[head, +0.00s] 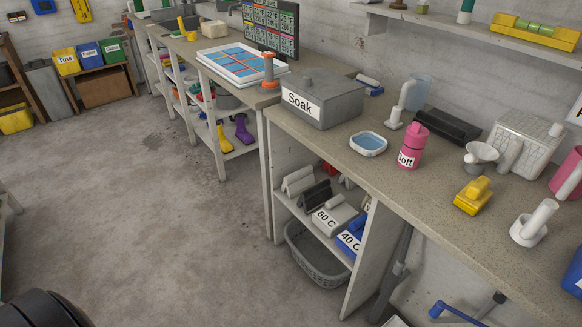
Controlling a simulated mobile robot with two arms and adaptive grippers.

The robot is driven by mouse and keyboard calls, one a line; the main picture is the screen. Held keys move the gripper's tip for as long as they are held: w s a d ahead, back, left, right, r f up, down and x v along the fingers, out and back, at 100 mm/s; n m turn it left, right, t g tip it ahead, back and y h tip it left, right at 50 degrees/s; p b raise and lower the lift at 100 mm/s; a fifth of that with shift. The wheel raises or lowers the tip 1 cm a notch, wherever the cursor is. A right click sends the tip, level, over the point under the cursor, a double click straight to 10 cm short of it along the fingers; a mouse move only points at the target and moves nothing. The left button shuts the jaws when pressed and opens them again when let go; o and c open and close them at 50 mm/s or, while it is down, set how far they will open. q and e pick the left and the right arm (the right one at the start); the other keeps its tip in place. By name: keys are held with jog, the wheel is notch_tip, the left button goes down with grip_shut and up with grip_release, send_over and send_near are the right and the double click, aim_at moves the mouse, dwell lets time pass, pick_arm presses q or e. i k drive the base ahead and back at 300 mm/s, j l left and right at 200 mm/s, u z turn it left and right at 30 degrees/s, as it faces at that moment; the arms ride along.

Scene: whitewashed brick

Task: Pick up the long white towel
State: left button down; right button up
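I cannot clearly make out a long white towel. The closest match is a pale, folded or rolled item (298,181) on the shelf under the right-hand counter. It lies beside a dark item (315,196) of similar shape, and its material is too small to tell. Neither of my grippers shows in the head view.
The right counter (455,185) holds a grey "Soak" box (325,107), a small water tray (368,144), a pink bottle (411,147) and a yellow object (473,197). A grey basket (314,262) sits below the shelf. The concrete floor (150,220) is clear on the left.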

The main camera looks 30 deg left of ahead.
aim_at(296, 183)
jog(key=i+j+z, duration=0.15)
jog(key=j, duration=0.55)
jog(key=i+j+z, duration=0.15)
jog(key=j, duration=0.6)
jog(key=i+j+z, duration=0.15)
jog(key=j, duration=0.6)
jog(key=i+j+z, duration=0.15)
jog(key=j, duration=0.65)
